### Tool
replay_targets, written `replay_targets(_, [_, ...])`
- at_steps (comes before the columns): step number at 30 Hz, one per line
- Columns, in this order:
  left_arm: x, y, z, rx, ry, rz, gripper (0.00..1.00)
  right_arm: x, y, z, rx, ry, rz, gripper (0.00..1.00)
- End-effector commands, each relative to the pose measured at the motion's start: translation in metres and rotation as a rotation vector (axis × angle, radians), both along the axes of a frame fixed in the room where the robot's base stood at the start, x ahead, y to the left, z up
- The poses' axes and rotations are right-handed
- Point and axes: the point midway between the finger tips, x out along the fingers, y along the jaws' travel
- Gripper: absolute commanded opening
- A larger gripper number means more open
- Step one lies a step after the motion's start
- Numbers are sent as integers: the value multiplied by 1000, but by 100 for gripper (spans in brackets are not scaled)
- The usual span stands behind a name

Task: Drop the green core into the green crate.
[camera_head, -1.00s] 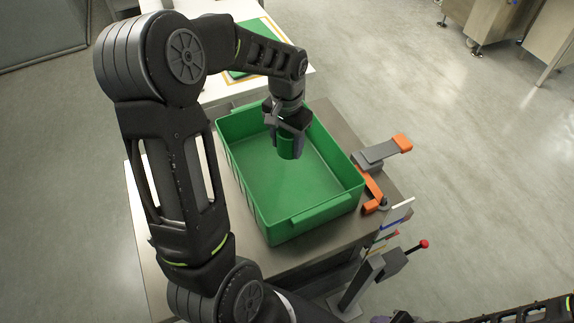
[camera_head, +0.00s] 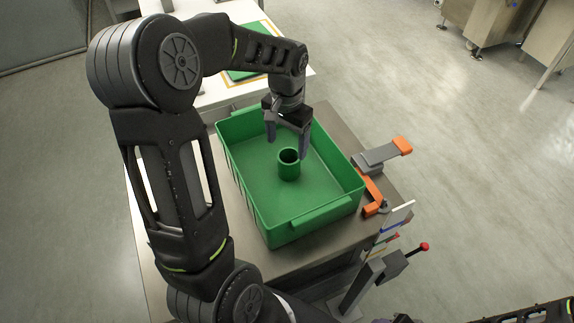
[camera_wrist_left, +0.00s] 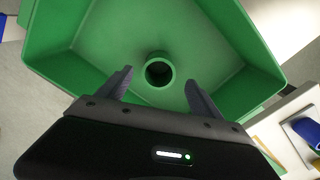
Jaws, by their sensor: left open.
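The green core (camera_head: 289,166) is a short hollow cylinder. It stands upright inside the green crate (camera_head: 330,210), apart from the walls, or just above its floor; I cannot tell which. My left gripper (camera_head: 287,142) is open above and behind the core, with its fingers apart. In the left wrist view the core (camera_wrist_left: 159,70) shows its dark hole, just beyond the open fingers of my left gripper (camera_wrist_left: 160,85), and the crate (camera_wrist_left: 225,45) surrounds it. My right gripper does not show clearly; only a part of my right arm is at the bottom right.
The crate stands on a metal table (camera_head: 345,128). An orange and grey clamp-like device (camera_head: 375,170) is at its right, and a lever with a red knob (camera_head: 424,246) is at the front right. A white table (camera_head: 222,92) with a green mat is behind.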

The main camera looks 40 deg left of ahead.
Motion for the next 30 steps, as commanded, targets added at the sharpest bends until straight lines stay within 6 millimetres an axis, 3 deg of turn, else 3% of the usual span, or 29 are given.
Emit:
replay_targets(6, [1, 0, 37, 1, -5, -1, 75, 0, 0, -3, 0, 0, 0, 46])
replay_targets(12, [1, 0, 59, 0, -3, 0, 75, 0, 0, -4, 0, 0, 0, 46])
replay_targets(30, [0, 0, 61, 0, -1, 0, 75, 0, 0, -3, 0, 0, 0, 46])
